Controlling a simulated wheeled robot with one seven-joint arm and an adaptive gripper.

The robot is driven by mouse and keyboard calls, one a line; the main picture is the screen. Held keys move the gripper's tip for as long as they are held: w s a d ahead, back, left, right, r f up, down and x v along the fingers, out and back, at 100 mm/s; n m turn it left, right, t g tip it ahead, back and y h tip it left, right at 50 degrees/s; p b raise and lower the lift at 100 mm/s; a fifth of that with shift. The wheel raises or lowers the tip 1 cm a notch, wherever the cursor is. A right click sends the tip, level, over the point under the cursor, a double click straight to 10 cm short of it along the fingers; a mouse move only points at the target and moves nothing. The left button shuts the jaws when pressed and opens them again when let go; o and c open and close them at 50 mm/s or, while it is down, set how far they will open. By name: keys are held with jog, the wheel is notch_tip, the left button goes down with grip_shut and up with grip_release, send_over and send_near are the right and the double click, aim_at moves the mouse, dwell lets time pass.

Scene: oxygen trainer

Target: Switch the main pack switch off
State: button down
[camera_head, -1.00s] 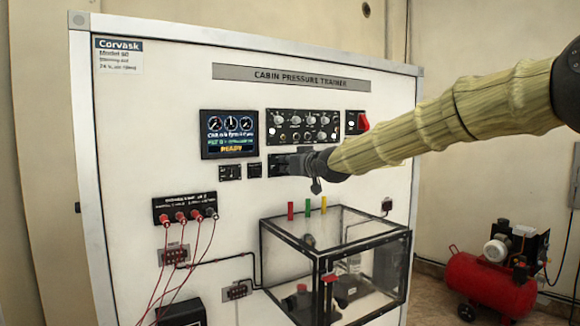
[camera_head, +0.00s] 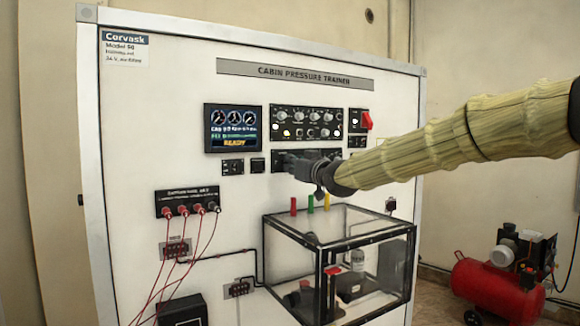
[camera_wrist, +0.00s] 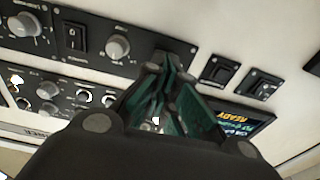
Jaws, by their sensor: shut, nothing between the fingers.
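The white trainer board (camera_head: 130,110) carries several dark control panels. My gripper (camera_head: 291,166) is shut and empty, in front of the lower control panel (camera_head: 339,154), and hides part of it. In the wrist view the shut fingers (camera_wrist: 172,88) are close to the edge of a panel with a black rocker switch (camera_wrist: 73,37) and a grey knob (camera_wrist: 117,47). Two separate small switches, one (camera_wrist: 217,69) nearer the fingers and one (camera_wrist: 263,86) farther right, sit beyond that panel. The labels are too small to tell which is the main pack switch. I cannot tell whether the fingers touch the panel.
A display (camera_head: 233,128) reading READY is left of the upper knob panel (camera_head: 306,123). A red handle (camera_head: 367,120) is at the right. A clear chamber box (camera_head: 300,232) juts out below my gripper. Red leads (camera_head: 180,250) hang at the left. A red compressor (camera_head: 490,290) stands on the floor.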

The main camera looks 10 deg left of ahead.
jog(key=b+v, duration=0.3)
jog(key=v, duration=0.9)
jog(key=shift+d+b, duration=0.3)
jog(key=shift+b, duration=0.05)
jog(key=shift+r, duration=0.1)
